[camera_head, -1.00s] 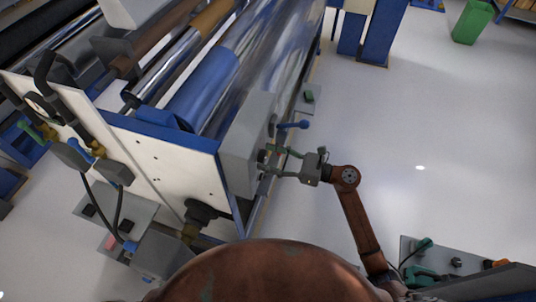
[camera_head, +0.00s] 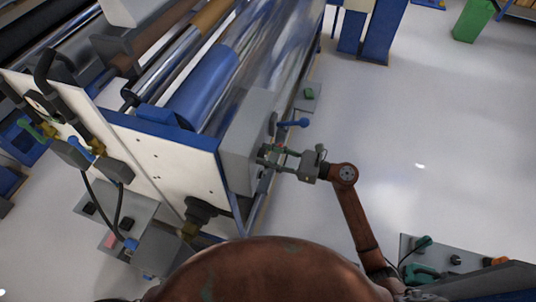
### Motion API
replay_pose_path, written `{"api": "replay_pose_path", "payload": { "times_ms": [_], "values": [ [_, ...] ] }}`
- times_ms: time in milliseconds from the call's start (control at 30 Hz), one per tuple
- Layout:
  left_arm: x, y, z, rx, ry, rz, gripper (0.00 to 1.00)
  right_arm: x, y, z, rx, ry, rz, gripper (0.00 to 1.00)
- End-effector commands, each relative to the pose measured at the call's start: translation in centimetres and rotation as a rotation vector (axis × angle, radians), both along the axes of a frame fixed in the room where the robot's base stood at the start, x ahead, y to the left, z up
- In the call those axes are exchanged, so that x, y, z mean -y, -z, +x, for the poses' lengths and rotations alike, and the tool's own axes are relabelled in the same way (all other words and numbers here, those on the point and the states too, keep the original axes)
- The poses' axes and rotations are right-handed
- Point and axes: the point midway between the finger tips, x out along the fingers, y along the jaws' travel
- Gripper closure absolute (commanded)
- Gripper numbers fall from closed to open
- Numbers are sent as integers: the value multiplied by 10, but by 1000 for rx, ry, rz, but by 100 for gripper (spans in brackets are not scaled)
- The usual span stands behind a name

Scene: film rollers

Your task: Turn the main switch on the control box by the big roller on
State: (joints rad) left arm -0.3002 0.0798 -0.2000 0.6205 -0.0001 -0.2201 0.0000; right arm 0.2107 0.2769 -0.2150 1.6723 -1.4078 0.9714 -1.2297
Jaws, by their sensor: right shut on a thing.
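The grey control box (camera_head: 248,145) is fixed to the end of the big roller's frame, beside the big blue and silver roller (camera_head: 265,65). A blue lever handle (camera_head: 293,123) sticks out from the box's right face. My right gripper (camera_head: 269,155) is at that face, just below the blue handle, its fingers shut on a small part there. I take this part for the main switch; the fingers mostly hide it, so its position cannot be read. A small red spot shows by the fingers. My left gripper is out of view.
The white end plate (camera_head: 165,160) of the machine stands left of the box, with hoses and valves (camera_head: 75,150) further left. The floor on the right (camera_head: 420,120) is clear.

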Motion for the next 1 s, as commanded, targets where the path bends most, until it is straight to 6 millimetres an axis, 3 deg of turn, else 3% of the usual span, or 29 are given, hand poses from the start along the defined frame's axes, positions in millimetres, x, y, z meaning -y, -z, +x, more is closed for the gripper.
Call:
{"api": "replay_pose_path", "payload": {
  "times_ms": [467, 1000],
  "values": [
    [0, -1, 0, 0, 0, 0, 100, 1, 0, 1, -132, 0, 42, 88],
    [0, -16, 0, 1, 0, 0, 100, 1, 0, 3, -602, 1, 195, 88]
  ]
}}
